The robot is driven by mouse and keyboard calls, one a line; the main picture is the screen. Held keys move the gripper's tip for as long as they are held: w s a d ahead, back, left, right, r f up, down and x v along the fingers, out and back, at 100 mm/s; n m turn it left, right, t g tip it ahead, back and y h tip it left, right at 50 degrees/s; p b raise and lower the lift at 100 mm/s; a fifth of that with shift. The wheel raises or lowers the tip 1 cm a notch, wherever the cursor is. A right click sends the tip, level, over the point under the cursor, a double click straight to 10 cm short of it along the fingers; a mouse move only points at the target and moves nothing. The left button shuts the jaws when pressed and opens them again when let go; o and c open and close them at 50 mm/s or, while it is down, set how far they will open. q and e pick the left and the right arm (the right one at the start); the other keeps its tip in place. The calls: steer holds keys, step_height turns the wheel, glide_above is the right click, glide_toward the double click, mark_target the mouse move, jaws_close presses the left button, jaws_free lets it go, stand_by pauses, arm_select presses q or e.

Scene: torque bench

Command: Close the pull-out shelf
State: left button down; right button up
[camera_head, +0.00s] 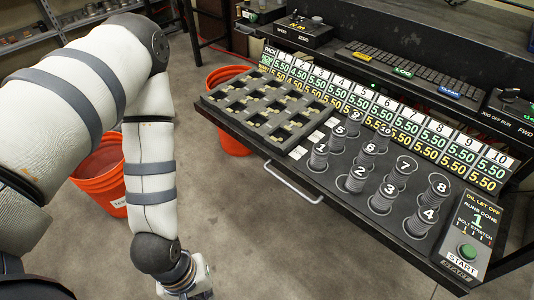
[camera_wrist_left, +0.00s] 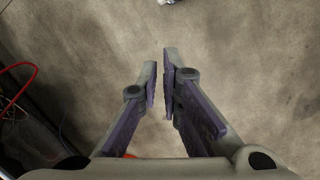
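The pull-out shelf (camera_head: 262,156) juts out from the bench at the right of the head view, with a pale bar handle (camera_head: 292,187) on its front edge. It carries a dark grid tray (camera_head: 225,95), several numbered bolt posts (camera_head: 358,180) and a START panel (camera_head: 467,245). My left gripper shows in the left wrist view (camera_wrist_left: 160,85); its fingers are drawn nearly together, with a thin gap and nothing between them. In the head view only its wrist end shows, low and left of the handle, apart from the shelf; the fingertips are hidden. My right gripper is not in view.
An orange bucket (camera_head: 113,190) stands behind my left arm, and another (camera_head: 236,146) is partly under the shelf. The bench has a number board (camera_head: 390,115) and control boxes (camera_head: 297,30) behind the shelf. Bare floor (camera_head: 235,220) lies in front of the handle.

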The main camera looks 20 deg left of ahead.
arm_select(q)
steer(key=w+a+r+n+t, duration=0.2)
steer(key=w+r+n+t, duration=0.15)
steer(key=w+n, duration=0.45)
steer(key=w+a+r+n+t+h, duration=0.1)
steer(key=w+a+r+n+t, duration=0.1)
steer(key=w+r+n, duration=0.45)
steer(key=w+a+r+n+t, duration=0.2)
steer(key=w+r+n+t, duration=0.1)
steer(key=w+n, duration=0.7)
steer(key=b, duration=0.3)
glide_toward(278, 155)
step_height(278, 155, down, 3)
steer(key=s, duration=0.2)
steer(key=shift+m+t, duration=0.35)
steer(key=shift+m, duration=0.1)
steer(key=w, duration=0.2)
steer(key=w+d, duration=0.1)
steer(key=w, duration=0.1)
steer(key=shift+f, duration=0.3)
steer(key=shift+w+d, duration=0.1)
steer(key=shift+w, duration=0.4)
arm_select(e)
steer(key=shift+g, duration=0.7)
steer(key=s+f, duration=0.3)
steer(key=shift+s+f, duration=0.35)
arm_select(q)
steer(key=shift+w, duration=0.1)
